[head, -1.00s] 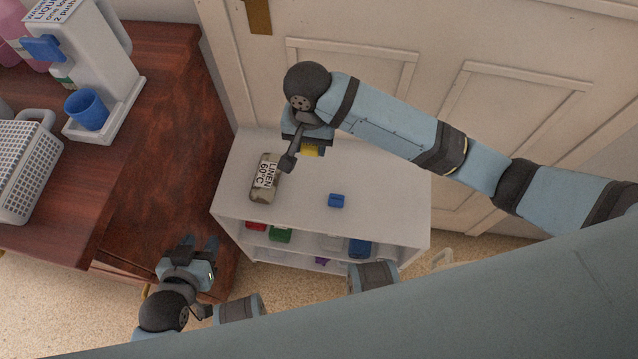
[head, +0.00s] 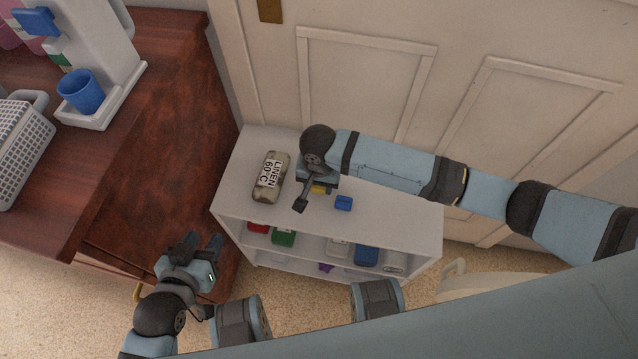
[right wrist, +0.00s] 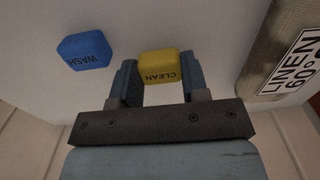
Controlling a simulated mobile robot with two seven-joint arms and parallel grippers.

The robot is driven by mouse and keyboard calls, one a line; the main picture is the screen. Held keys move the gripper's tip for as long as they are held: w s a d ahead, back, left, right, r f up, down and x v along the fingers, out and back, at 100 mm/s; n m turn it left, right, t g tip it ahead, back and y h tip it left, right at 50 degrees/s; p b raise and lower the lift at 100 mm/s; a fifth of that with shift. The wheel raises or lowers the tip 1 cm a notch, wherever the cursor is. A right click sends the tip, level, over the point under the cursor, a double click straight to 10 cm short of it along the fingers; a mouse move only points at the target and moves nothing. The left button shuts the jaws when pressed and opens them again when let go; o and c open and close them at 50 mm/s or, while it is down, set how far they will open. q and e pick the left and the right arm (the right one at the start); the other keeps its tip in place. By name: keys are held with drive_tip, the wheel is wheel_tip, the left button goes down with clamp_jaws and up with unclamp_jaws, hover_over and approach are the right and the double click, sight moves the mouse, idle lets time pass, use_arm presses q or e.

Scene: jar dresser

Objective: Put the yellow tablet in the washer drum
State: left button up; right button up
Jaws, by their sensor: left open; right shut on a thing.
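The yellow tablet (right wrist: 159,66), marked CLEAN, is between the two fingers of my right gripper (right wrist: 158,75), which is shut on it. In the head view a little of the yellow tablet (head: 319,189) shows beneath my right gripper (head: 316,190), over the white shelf unit's top. I cannot tell whether it touches the top. A blue tablet (right wrist: 86,51), marked WASH, lies close by on the top, apart from the gripper; it also shows in the head view (head: 343,203). My left gripper (head: 203,243) is open and empty at the lower left. No washer drum is in view.
A dark wooden dresser (head: 165,130) at left carries a dispenser, blue cup (head: 82,93) and basket (head: 20,145). A panelled door stands behind.

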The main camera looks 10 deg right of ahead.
drive_tip(key=o, duration=0.9)
drive_tip(key=shift+f, duration=0.2)
